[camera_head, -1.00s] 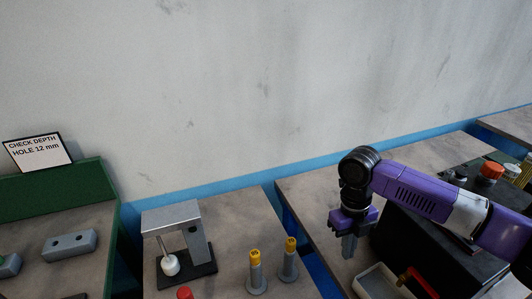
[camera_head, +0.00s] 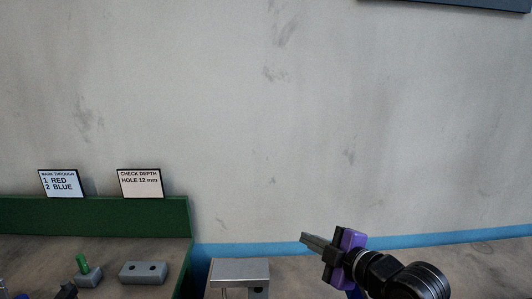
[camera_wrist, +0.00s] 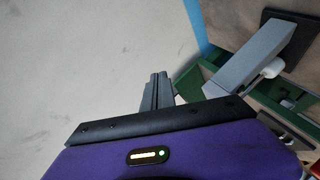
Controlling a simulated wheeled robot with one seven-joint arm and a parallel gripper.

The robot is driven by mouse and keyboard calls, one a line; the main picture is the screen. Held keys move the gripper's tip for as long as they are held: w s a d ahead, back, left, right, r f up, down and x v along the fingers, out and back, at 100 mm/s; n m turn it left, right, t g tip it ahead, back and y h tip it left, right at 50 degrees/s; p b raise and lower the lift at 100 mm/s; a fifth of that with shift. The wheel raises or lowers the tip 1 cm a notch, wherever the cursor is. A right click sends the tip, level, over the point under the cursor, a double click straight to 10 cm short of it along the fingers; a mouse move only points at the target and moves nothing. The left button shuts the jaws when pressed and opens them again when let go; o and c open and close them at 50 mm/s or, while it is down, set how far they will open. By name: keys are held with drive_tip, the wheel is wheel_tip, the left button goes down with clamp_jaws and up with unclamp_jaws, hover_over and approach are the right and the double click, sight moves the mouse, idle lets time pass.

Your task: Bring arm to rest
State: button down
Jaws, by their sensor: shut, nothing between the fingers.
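My gripper (camera_head: 306,239) is at the lower right of the head view, raised in front of the wall and pointing left. Its grey fingers are together with nothing between them. In the wrist view my gripper (camera_wrist: 159,78) shows the two fingers side by side and shut, over the purple and black hand body. The black and purple end of my arm fills the bottom right of the head view; the rest of the arm is out of frame.
A grey press-like stand (camera_head: 240,268) is left of my gripper; it also shows in the wrist view (camera_wrist: 262,52). A green-backed bench (camera_head: 100,216) holds two signs (camera_head: 61,183) (camera_head: 140,183), a grey block with holes (camera_head: 143,272) and a green-topped piece (camera_head: 83,264).

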drive_tip(key=s+a+r+m+t, duration=0.2)
drive_tip(key=s+r+m+t, duration=0.1)
drive_tip(key=r+m+t, duration=0.3)
drive_tip(key=s+d+m+t+h, duration=0.2)
drive_tip(key=s+d+m+h, duration=0.3)
drive_tip(key=s+m, duration=0.4)
drive_tip(key=s+d+f+m+g+h, duration=0.1)
drive_tip(key=s+f, duration=0.4)
drive_tip(key=s, duration=0.7)
drive_tip(key=s+d+f+m+g+h, duration=0.1)
drive_tip(key=s+d+f+g, duration=0.2)
drive_tip(key=s, duration=1)
drive_tip(key=s+d+f+m+g, duration=0.1)
drive_tip(key=s+d+f, duration=0.1)
drive_tip(key=s+f, duration=0.7)
drive_tip(key=s, duration=0.3)
drive_tip(key=shift+s+d+m+g+h, duration=0.15)
drive_tip(key=shift+d+m+g+h, duration=0.15)
drive_tip(key=shift+g+h, duration=0.1)
